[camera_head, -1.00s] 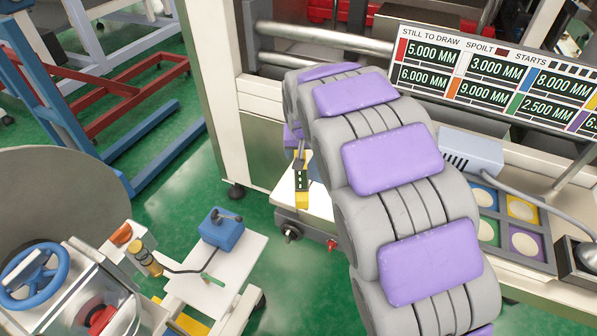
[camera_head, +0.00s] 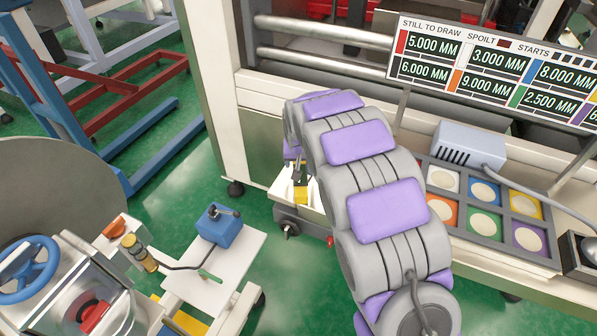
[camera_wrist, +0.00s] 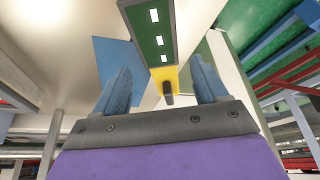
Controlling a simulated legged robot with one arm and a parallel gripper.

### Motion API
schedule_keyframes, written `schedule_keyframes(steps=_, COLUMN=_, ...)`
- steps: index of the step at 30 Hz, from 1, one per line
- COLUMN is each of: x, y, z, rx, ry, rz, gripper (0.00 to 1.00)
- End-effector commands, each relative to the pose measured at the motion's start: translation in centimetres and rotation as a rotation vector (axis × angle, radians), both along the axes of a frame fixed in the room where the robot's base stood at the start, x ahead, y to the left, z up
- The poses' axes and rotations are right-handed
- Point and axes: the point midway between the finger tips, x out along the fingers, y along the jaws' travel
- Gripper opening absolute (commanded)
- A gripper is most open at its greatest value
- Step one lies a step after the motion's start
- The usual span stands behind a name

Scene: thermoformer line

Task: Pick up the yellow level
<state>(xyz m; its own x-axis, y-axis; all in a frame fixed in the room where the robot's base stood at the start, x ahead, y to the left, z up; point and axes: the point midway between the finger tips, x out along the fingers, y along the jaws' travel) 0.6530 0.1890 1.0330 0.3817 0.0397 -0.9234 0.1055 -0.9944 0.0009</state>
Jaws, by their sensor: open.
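The yellow level (camera_head: 301,195) shows in the head view as a small yellow patch by the white top of a low cart, just below the far end of my arm. My gripper (camera_wrist: 163,82) is open. The level's yellow end appears between its two blue fingers, with a gap on each side; I cannot tell how deep it lies between them. In the head view my gripper (camera_head: 299,170) is small and partly hidden by my arm.
The low cart (camera_head: 284,213) stands against the cream machine frame (camera_head: 208,90). The colour tray (camera_head: 468,232) and grey box (camera_head: 468,143) lie on the bench at right. A white stand with a blue block (camera_head: 219,228) is at left. Green floor is clear between.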

Motion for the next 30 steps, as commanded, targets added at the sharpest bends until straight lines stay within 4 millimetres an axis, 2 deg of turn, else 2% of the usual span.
schedule_keyframes(steps=9, x=1.3, y=0.7, z=-4.3, rx=-0.005, ry=0.006, rz=-0.001, gripper=0.72)
schedule_keyframes(steps=18, x=1.6, y=0.7, z=-4.6, rx=-0.003, ry=0.003, rz=0.000, gripper=0.71)
schedule_keyframes(steps=30, x=1.6, y=0.6, z=-4.6, rx=-0.002, ry=0.003, rz=-0.001, gripper=0.33)
